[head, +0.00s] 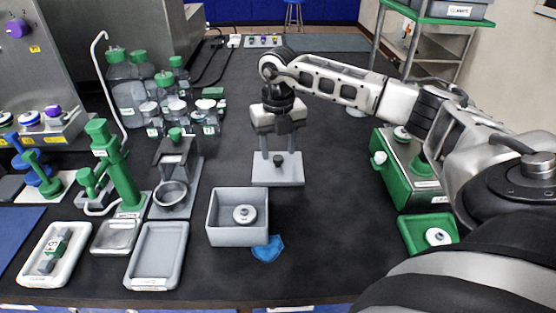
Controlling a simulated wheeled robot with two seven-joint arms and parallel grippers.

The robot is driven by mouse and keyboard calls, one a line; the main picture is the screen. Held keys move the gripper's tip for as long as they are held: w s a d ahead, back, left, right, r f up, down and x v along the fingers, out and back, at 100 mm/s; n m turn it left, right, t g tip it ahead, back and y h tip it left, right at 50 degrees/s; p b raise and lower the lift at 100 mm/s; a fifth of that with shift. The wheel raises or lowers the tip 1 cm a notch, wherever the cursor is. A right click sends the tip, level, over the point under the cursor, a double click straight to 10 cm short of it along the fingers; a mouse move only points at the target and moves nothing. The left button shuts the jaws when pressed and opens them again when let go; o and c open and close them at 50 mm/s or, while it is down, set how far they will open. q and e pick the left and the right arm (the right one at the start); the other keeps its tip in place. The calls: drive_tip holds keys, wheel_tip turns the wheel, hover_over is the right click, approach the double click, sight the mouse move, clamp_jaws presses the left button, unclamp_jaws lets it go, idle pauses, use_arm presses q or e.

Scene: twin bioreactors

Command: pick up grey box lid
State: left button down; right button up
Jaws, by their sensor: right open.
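The grey box lid (278,176) is a flat light-grey plate with a small dark knob, lying on the black bench top near the middle of the head view. My right gripper (278,150) points down over the lid, open, with its fingers apart on either side of the knob. I cannot tell whether the fingertips touch the lid. The open grey box (214,228) stands in front and to the left of the lid, with a white round part (244,214) inside. My left gripper is not in view.
A blue crumpled piece (267,250) lies beside the grey box. Several green-capped bottles (130,100), a green stand (108,165) and grey trays (157,256) are on the left. A green device (408,175) and green tray (412,238) are on the right. Bench is clear around the lid.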

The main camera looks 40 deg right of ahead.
sight(278, 164)
drive_tip(key=shift+f, duration=1.35)
clamp_jaws()
drive_tip(key=shift+r, duration=0.15)
